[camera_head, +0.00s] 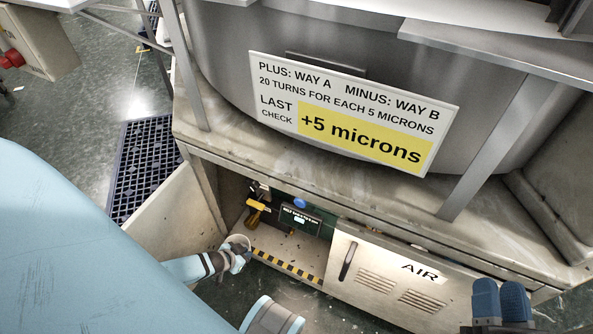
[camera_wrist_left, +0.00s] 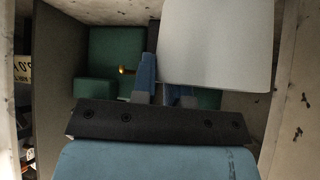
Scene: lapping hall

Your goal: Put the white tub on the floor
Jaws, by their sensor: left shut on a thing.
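The white tub (camera_head: 237,241) shows small at the open compartment in the base of the machine, above the compartment's front edge. In the left wrist view the pale tub (camera_wrist_left: 215,45) fills the top right, close to the blue fingers. My left gripper (camera_head: 238,258) is shut on the tub, at its near side; the exact contact is partly hidden. My right gripper (camera_head: 500,298) is at the bottom right of the head view, its blue fingers side by side, with nothing visible between them. The dark green floor (camera_head: 95,75) shows at the left.
An open door panel (camera_head: 175,218) stands left of the compartment. A yellow-handled part (camera_head: 256,211) and a green box with a label (camera_head: 300,222) are inside. A hazard strip (camera_head: 288,268) marks the front edge. An AIR panel (camera_head: 400,275) closes the right. A dark grate (camera_head: 143,165) lies on the floor.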

